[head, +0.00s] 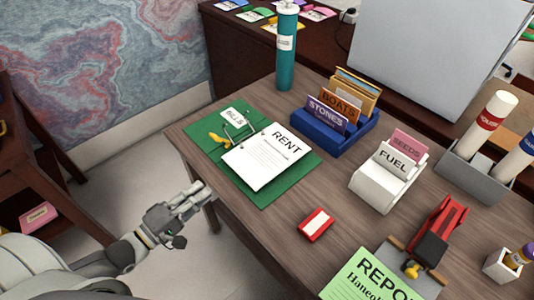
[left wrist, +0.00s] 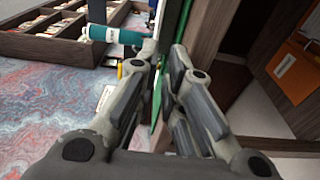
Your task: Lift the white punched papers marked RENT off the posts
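The white punched papers marked RENT (head: 267,157) lie on a green binder board (head: 264,192) at the desk's left end. Metal posts with an arch (head: 236,131) stand at the papers' upper left edge, beside a yellow lever (head: 220,141). A BILLS label (head: 233,117) is behind them on the board. My left gripper (head: 203,190) is off the desk's left edge, apart from the papers. Its fingers stand parted in the left wrist view (left wrist: 163,55), with a thin green edge (left wrist: 158,95) seen between them. The papers are not clear there. My right gripper is out of view.
A red-and-white box (head: 316,225) lies in front of the board. A blue holder (head: 335,143) with STONES and BOATS cards and a white FUEL holder (head: 385,186) stand to the right. A teal bottle (head: 286,50) stands behind. Open floor lies left of the desk.

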